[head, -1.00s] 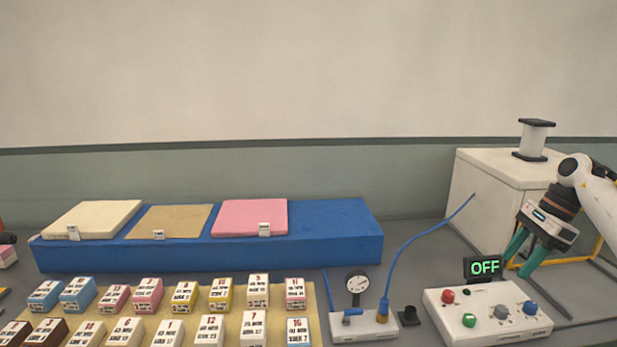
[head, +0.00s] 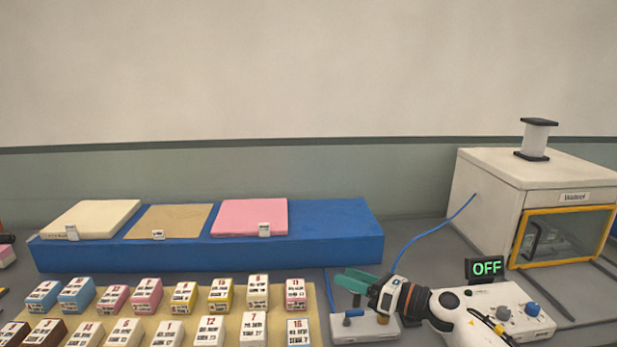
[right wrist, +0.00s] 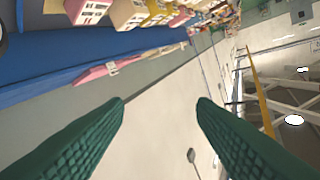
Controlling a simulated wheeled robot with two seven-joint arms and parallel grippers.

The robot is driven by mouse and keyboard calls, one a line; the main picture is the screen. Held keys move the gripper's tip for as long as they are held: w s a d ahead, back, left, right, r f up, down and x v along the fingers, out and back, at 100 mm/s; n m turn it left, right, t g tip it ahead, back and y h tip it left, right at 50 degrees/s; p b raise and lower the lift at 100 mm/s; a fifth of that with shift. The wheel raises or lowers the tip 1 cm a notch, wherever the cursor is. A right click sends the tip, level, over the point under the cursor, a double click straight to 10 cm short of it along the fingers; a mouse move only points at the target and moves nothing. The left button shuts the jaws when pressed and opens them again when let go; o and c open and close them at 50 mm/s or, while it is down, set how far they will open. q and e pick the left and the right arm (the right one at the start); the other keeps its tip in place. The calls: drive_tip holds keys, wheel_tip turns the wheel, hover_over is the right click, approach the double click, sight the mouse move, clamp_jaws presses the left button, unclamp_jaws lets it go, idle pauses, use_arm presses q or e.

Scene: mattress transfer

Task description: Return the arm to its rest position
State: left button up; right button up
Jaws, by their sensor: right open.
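My right gripper (head: 358,281) is in the head view at the lower middle right, with its green fingers pointing left. It appears in front of the small white gauge unit and hides most of the gauge. Its two fingers also show in the right wrist view (right wrist: 160,105), spread apart with nothing between them. My right arm comes in from the lower right and covers part of the control box (head: 530,318). My left gripper is out of view.
A blue platform (head: 330,235) carries cream, tan and pink mattresses. Several small labelled blocks stand on a tan board (head: 317,320) in front. A white cabinet (head: 487,200) with a yellow-framed door (head: 567,236) stands at right. A display (head: 486,267) reads OFF. A blue hose (head: 430,232) runs to the cabinet.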

drive_tip(key=s+d+f+m+t+h, duration=0.3)
drive_tip(key=s+d+f+m+h, duration=0.35)
drive_tip(key=m, duration=0.95)
drive_tip(key=s+d+f+m+t+h, duration=0.25)
drive_tip(key=s+f+m+h, duration=0.55)
drive_tip(key=m, duration=0.8)
drive_tip(key=s+d+f+m+g, duration=0.1)
drive_tip(key=s+f+m+g, duration=0.25)
drive_tip(key=s, duration=0.55)
drive_tip(key=s+d+f+m+g, duration=0.1)
drive_tip(key=s+f+m+g, duration=0.2)
drive_tip(key=s, duration=0.5)
drive_tip(key=s+f+m+g, duration=0.1)
drive_tip(key=s+m+g, duration=0.3)
drive_tip(key=s, duration=0.5)
wheel_tip(320, 180, down, 28)
drive_tip(key=f+n+g+b, duration=0.1)
drive_tip(key=g+b, duration=0.1)
drive_tip(key=b, duration=0.1)
drive_tip(key=s+d+f+g+b, duration=0.1)
drive_tip(key=s+d+f+b, duration=0.2)
drive_tip(key=s+f, duration=1.4)
wheel_tip(320, 180, down, 2)
drive_tip(key=shift+h, duration=0.45)
drive_tip(key=shift+s+d+n, duration=0.1)
drive_tip(key=shift+s+n, duration=0.05)
drive_tip(key=shift+n, duration=0.1)
